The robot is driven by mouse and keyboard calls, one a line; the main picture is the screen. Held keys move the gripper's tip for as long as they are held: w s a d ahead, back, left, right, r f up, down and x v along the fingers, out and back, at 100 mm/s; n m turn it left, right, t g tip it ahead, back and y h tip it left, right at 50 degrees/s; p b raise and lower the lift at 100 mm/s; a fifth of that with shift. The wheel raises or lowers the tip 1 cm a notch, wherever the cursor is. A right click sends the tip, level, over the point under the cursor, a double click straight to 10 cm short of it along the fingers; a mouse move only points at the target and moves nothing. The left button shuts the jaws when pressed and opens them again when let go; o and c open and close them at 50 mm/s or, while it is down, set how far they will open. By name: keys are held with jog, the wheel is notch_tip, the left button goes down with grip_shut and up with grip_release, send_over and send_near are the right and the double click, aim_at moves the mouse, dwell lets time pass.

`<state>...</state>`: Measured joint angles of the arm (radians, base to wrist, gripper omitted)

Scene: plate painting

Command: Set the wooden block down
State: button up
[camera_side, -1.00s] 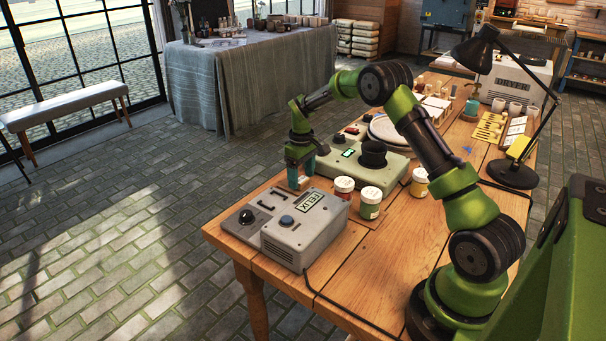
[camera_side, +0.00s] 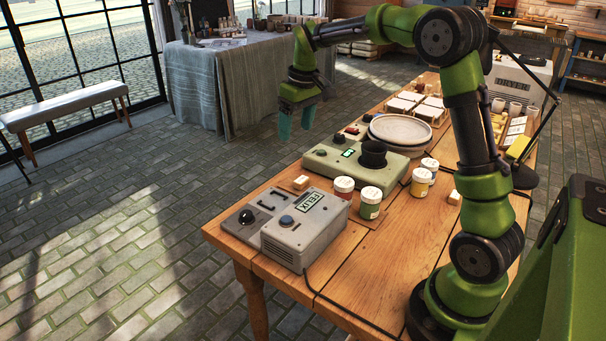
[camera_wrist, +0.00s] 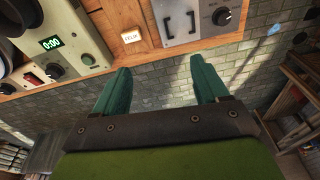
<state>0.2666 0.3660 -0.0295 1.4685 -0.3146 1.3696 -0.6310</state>
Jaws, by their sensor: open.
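The wooden block (camera_side: 301,182) lies on the table, by the far side of the grey FELIX box. In the wrist view the block (camera_wrist: 130,36) shows a pale top with small lettering, between the green machine and the grey box. My gripper (camera_side: 296,132) hangs well above and beyond the block, past the table's edge, with its teal fingers pointing down. In the wrist view my gripper (camera_wrist: 165,80) has its fingers spread wide with nothing between them. The block is apart from the fingers.
The grey FELIX box (camera_side: 311,238) stands at the table's near end. A green machine (camera_side: 340,167) with a black knob is to the right of the block. Paint jars (camera_side: 370,203) stand in front of it. A round pale plate (camera_side: 400,129) is behind. Open floor lies left of the table.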

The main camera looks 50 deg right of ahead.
jog(key=s+a+r+m+t, duration=0.1)
jog(key=s+a+r+t, duration=0.2)
jog(key=s+a+r, duration=0.5)
jog(key=s+a+f+m+t+y, duration=0.1)
jog(key=s+a+f, duration=0.1)
jog(key=s+a, duration=0.2)
jog(key=s+a+f+m+t, duration=0.1)
jog(key=s+a+f, duration=0.2)
jog(key=s, duration=0.7)
jog(key=shift+a+y, duration=0.35)
jog(key=shift+y, duration=0.05)
